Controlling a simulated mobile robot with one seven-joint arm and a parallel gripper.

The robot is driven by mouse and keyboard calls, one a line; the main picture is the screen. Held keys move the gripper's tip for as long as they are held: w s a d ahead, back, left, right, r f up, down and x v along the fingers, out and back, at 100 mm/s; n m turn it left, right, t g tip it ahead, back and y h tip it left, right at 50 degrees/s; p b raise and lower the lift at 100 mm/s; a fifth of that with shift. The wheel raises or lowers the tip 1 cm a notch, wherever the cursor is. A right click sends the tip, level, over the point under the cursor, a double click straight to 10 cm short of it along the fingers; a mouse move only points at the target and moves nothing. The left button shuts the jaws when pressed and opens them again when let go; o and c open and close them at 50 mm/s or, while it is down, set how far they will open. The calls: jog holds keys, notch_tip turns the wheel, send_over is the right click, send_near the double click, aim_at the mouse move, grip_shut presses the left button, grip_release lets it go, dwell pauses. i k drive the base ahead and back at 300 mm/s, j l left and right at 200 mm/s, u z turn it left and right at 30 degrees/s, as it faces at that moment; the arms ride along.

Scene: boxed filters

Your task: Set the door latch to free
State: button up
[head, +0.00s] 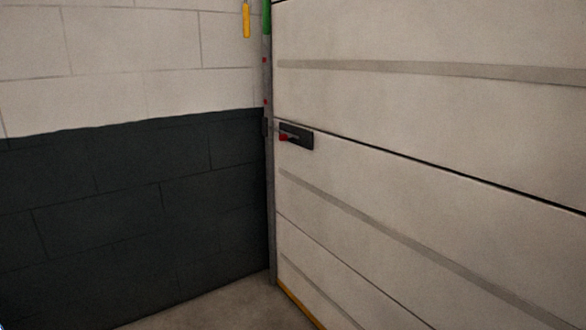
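The door latch (297,136) is a small dark plate on the left edge of the pale panelled door (430,130). A small red part (283,137) shows at the plate's left end. A thin bar seems to reach from there toward the grey door rail (269,190), but it is too small to tell whether it enters the rail. My gripper is not in view.
A block wall (130,190), pale above and dark below, meets the rail at the left. A yellow handle-like piece (246,20) hangs near the top, beside a green part (266,16). The visible floor (215,308) is clear.

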aim_at(283, 137)
jog(key=i+l+u, duration=0.1)
jog(key=i, duration=0.25)
jog(key=i+l, duration=0.3)
jog(key=i+j, duration=0.3)
jog(key=i+j+u, duration=0.1)
jog(key=i+j, duration=0.2)
jog(key=i, duration=0.2)
jog(key=i+j+u, duration=0.1)
jog(key=i+j, duration=0.2)
jog(key=i, duration=0.15)
jog(key=i+j, duration=0.25)
jog(key=i, duration=0.2)
jog(key=i+j+u, duration=0.1)
jog(key=i+j, duration=0.15)
jog(key=i, duration=0.15)
